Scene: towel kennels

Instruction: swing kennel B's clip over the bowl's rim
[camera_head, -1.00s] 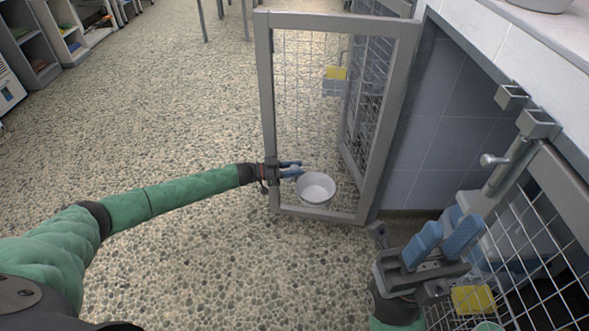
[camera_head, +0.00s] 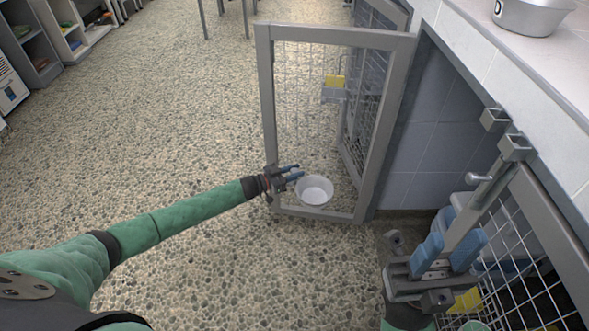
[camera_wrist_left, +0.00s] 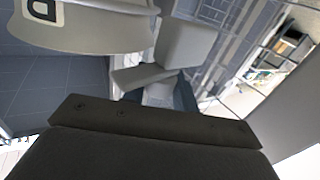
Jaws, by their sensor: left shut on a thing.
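A pale round bowl (camera_head: 314,190) is at the bottom of an open mesh door (camera_head: 265,100). In the left wrist view the bowl (camera_wrist_left: 85,30) fills the top left and bears a dark letter that looks like D. A light grey clip (camera_wrist_left: 172,48) stands right beside its rim; I cannot tell whether it touches the rim. My left gripper (camera_head: 295,172) is at the door's lower left, beside the bowl, shut on the clip, its grip mostly hidden. My right gripper (camera_head: 449,253) has its blue fingers apart on either side of a grey door post (camera_head: 480,205).
A second mesh door (camera_head: 535,265) with a latch knob (camera_head: 479,179) is at the lower right. A metal bowl marked D (camera_head: 530,16) stands on the white counter (camera_head: 560,70). The floor at left is clear.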

